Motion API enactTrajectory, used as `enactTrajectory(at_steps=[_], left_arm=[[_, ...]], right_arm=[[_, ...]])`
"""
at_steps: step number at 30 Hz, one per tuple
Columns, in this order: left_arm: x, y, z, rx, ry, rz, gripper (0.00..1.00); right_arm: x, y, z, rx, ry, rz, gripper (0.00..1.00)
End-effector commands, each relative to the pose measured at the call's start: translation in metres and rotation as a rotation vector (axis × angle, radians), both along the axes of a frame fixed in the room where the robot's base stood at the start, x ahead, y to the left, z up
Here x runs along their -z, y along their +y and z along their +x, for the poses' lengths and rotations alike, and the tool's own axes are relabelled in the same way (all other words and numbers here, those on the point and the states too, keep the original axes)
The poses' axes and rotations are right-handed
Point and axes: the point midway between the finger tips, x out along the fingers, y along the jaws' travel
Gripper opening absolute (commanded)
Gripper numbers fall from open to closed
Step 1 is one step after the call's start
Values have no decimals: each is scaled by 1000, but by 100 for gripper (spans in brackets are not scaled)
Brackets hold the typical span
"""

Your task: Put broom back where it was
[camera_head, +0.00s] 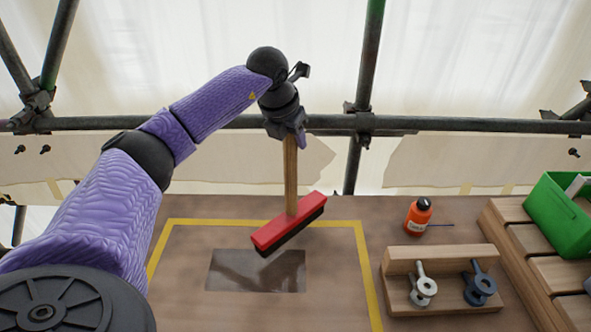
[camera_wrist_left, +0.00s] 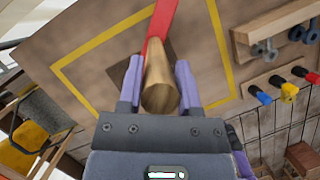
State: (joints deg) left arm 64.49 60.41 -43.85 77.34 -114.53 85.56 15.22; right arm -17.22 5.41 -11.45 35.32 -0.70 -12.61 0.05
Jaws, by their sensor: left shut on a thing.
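The broom has a red head (camera_head: 289,224) with dark bristles and a wooden handle (camera_head: 291,172). My left gripper (camera_head: 290,135) is shut on the upper part of the handle and holds the broom with its head down. The head is over the yellow-outlined area of the table, near a dark grey rectangle (camera_head: 256,271). I cannot tell whether the bristles touch the table. In the left wrist view the handle's end (camera_wrist_left: 160,97) sticks up between the fingers, with the red head behind it. My right gripper is not in view.
An orange bottle (camera_head: 418,215) stands right of the yellow outline (camera_head: 362,245). A wooden rack (camera_head: 440,262) with metal eye fittings stands in front of it. A green bin (camera_head: 560,215) is on slats at the right. Scaffold pipes (camera_head: 345,123) cross behind the table.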

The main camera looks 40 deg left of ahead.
Motion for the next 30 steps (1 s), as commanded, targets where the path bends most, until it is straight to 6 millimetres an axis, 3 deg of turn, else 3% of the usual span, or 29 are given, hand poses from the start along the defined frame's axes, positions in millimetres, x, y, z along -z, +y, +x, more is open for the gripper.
enactTrajectory(at_steps=[9, 19, 20, 21, 24, 30], left_arm=[[47, 0, 0, 1, 1, 0, 0], [50, 0, 0, 2, -2, 0, 0], [50, 0, 0, 2, -1, 0, 48], [50, 0, 0, 2, -1, 0, 56], [50, 0, 0, 2, -1, 0, 78], [50, 0, 0, 2, -1, 0, 79]], right_arm=[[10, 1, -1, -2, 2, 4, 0], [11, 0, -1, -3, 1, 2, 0], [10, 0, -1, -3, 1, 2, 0], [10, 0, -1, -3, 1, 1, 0], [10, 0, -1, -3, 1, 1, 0], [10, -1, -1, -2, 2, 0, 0]])
